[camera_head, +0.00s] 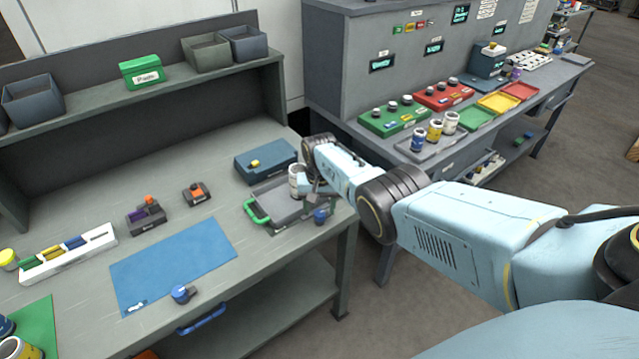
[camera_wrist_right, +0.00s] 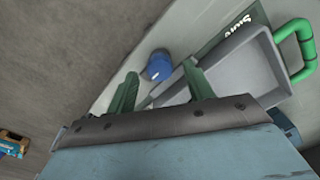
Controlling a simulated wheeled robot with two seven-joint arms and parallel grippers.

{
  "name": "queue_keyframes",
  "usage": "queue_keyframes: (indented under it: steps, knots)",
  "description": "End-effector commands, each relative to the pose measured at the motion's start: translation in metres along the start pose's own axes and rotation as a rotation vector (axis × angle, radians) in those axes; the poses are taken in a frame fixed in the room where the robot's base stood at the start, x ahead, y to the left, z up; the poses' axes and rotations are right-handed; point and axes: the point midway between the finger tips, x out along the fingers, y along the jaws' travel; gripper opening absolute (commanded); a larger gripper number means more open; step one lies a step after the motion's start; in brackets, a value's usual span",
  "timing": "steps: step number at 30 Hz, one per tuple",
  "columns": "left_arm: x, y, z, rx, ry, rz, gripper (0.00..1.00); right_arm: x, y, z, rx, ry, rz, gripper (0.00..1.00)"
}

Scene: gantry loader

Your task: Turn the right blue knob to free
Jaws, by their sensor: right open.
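The right blue knob (camera_head: 320,215) sits near the front right corner of the grey-green bench (camera_head: 95,200). It also shows in the right wrist view (camera_wrist_right: 159,65), upright on the pale surface. My right gripper (camera_head: 319,198) is just above and behind it in the head view. In the right wrist view its two green fingers (camera_wrist_right: 160,88) are apart, with the knob just beyond the gap between their tips. No contact shows. Another blue knob (camera_head: 181,293) is at the blue mat's front edge. My left gripper is not in view.
A grey tray with a green handle (camera_head: 255,211) lies close beside the right knob, and a white can (camera_head: 297,182) stands by it. The bench edge is close to the knob.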

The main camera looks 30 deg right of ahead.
Motion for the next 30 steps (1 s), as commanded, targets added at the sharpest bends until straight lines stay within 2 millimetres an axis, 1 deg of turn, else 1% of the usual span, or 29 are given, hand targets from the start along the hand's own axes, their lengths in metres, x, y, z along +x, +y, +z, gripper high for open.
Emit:
queue_keyframes:
  steps: [1, 2, 6, 10, 15, 18, 21, 30]
  knots:
    - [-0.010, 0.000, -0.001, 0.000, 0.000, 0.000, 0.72, -0.013, 0.000, -0.001, 0.001, 0.003, -0.001, 0.52]
    - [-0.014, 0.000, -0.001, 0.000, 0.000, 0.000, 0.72, -0.018, 0.000, -0.001, 0.001, 0.002, -0.001, 0.52]
    - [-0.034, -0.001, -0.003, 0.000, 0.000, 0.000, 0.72, -0.050, 0.000, -0.001, 0.000, 0.004, -0.001, 0.52]
    - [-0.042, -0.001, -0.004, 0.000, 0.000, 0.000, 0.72, -0.074, 0.000, -0.001, 0.000, 0.004, -0.001, 0.52]
    - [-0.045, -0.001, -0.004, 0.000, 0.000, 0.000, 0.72, -0.101, 0.000, 0.000, 0.000, 0.004, -0.001, 0.52]
    - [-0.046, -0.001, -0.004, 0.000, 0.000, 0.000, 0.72, -0.111, 0.000, 0.000, 0.000, 0.002, -0.001, 0.52]
    - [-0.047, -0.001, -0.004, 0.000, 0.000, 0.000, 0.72, -0.118, 0.000, 0.000, 0.001, 0.002, -0.001, 0.52]
    - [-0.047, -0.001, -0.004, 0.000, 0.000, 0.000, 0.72, -0.120, 0.000, 0.000, 0.001, 0.000, 0.000, 0.52]
